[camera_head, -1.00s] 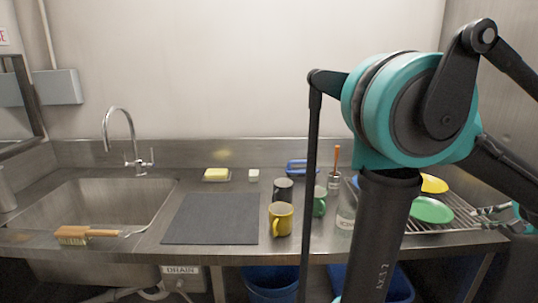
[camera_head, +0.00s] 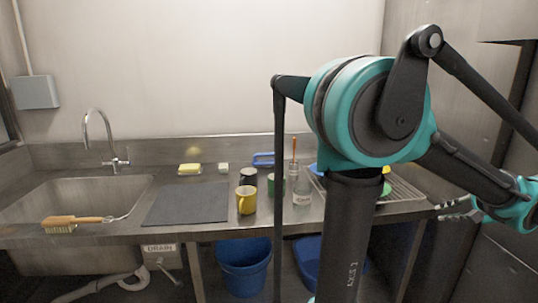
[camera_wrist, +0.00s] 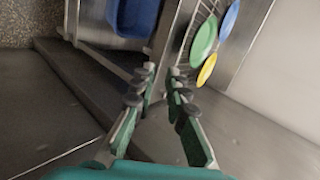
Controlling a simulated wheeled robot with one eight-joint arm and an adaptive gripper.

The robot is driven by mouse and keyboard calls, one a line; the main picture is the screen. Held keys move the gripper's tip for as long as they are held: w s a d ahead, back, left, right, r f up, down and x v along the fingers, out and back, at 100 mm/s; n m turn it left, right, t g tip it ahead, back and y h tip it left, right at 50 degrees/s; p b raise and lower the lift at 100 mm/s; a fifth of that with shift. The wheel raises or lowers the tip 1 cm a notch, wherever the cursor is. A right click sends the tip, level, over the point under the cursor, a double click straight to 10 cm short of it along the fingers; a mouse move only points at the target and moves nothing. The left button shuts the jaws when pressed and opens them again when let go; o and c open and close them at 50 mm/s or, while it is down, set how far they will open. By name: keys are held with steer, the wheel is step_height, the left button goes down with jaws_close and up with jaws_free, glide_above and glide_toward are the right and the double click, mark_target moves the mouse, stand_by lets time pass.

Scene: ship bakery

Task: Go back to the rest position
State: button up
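My gripper (camera_head: 446,211) is at the right of the head view, just off the right end of the steel counter (camera_head: 110,233). In the wrist view my gripper (camera_wrist: 162,72) has its two fingers apart, with nothing between them. My arm stands in front of the counter and hides part of the dish rack (camera_head: 408,190). In the wrist view, green (camera_wrist: 204,42), yellow (camera_wrist: 207,70) and blue (camera_wrist: 229,19) plates show on the rack beyond the fingertips.
Blue bins (camera_head: 244,270) stand below. A wall closes the right side.

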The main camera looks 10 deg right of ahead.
steer(key=w+a+f+n+g+y, duration=0.1)
steer(key=w+a+f+n, duration=0.1)
steer(key=w+a+f, duration=0.4)
steer(key=w+a+f+n+g, duration=0.15)
steer(key=w+a, duration=0.25)
steer(key=a, duration=0.4)
steer(key=w+a+f+n+g+y, duration=0.1)
steer(key=w+a+f+n+g, duration=0.15)
steer(key=w+a, duration=0.35)
steer(key=s+a+f+n, duration=0.1)
steer(key=a+f+n, duration=0.3)
steer(key=a, duration=0.4)
steer(key=s+a+f+n+h, duration=0.1)
steer(key=a+f+n, duration=0.3)
steer(key=a, duration=0.4)
steer(key=s+a+f+n+h, duration=0.1)
steer(key=s+a+f+n, duration=0.2)
steer(key=a, duration=0.5)
steer(key=shift+s+a+f+n+g, duration=0.15)
steer(key=shift+a+f+n+g, duration=0.25)
steer(key=shift+f, duration=0.3)
